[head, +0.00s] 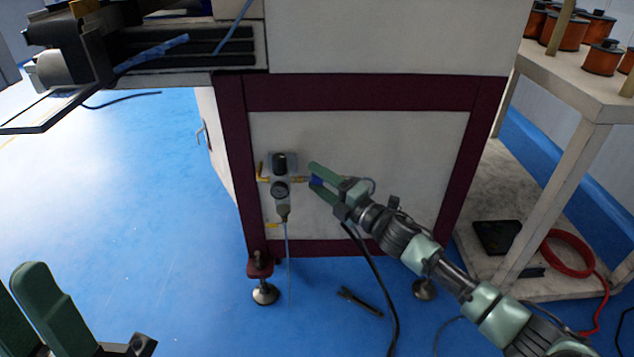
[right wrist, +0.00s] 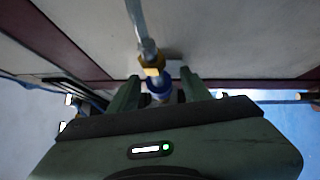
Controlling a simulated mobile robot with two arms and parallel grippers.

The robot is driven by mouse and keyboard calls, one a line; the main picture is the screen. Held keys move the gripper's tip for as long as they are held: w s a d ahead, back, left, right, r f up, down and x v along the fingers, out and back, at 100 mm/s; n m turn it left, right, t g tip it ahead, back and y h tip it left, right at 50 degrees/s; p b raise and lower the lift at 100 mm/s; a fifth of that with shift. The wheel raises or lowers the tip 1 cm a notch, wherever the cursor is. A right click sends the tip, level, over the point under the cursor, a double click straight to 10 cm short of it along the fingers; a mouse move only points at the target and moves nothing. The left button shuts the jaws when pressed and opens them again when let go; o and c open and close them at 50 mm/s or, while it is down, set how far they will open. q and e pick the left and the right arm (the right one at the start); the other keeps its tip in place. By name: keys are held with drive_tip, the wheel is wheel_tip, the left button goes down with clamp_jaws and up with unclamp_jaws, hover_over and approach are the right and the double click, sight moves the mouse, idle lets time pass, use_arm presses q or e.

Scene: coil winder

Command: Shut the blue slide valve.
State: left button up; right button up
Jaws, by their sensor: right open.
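The blue slide valve (head: 317,181) is a small blue sleeve on the brass line at the right of the regulator (head: 281,188) on the machine's front panel. My right gripper (head: 313,176) is open, with one finger above the valve and one below it in the head view. In the right wrist view, the blue sleeve (right wrist: 158,87) lies between the two green fingers (right wrist: 160,78), behind a brass fitting (right wrist: 152,65). I cannot tell whether either finger touches it. My left gripper (head: 32,300) is partly in view at the bottom left, away from the valve.
The machine (head: 370,150) has a pale panel in a dark red frame. A black hose (head: 380,280) hangs near my right arm. A black tool (head: 359,302) lies on the blue floor. A shelf (head: 590,95) with copper coils stands at right. Open floor is at left.

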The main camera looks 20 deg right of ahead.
drive_tip(key=shift+w+a, duration=0.15)
drive_tip(key=shift+w, duration=0.2)
clamp_jaws()
idle(1.2)
